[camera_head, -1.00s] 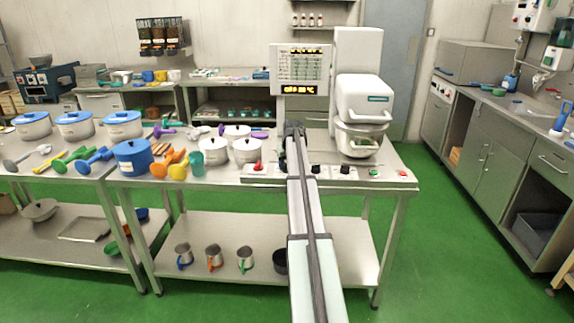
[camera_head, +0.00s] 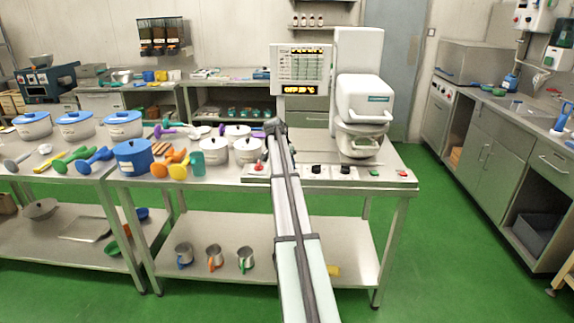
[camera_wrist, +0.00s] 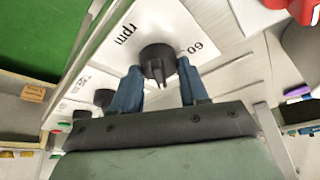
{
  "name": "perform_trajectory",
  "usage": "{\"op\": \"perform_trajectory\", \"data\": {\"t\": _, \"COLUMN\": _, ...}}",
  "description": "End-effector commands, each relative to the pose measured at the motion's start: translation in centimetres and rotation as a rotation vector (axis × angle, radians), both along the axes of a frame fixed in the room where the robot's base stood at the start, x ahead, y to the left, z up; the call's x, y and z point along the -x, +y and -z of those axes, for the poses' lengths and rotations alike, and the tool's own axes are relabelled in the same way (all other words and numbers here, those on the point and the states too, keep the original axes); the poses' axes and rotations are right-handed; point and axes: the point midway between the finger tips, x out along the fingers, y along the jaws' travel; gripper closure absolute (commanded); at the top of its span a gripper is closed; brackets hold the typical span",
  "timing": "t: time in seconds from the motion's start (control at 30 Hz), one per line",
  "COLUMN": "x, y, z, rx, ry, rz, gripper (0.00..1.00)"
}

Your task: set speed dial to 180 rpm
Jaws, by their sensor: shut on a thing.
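The speed dial (camera_wrist: 158,62) is a round black knob with a raised ridge, on a white plate marked "rpm" and "60" in the wrist view. Its ridge points toward my palm; the rest of the scale is hidden, so I cannot read the setting. My gripper (camera_wrist: 160,82) has its two blue fingers on either side of the dial, shut on it. In the head view my arm hides the dial and fingers. The mixing machine (camera_head: 362,100) stands behind the panel, with a lit display screen (camera_head: 300,72) at its left.
Two more black knobs (camera_head: 316,169) (camera_head: 345,170) sit to the right on the panel, with a green button (camera_head: 374,172) and a red one (camera_head: 403,173) beyond.

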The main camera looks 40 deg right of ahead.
Motion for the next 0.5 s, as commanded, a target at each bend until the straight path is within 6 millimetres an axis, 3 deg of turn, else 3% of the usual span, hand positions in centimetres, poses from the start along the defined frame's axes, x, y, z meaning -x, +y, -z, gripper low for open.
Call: {"op": "perform_trajectory", "data": {"t": 0.5, "x": -0.17, "y": 0.02, "z": 0.04, "rx": -0.002, "ry": 0.001, "rz": 0.376, "gripper": 0.87}}
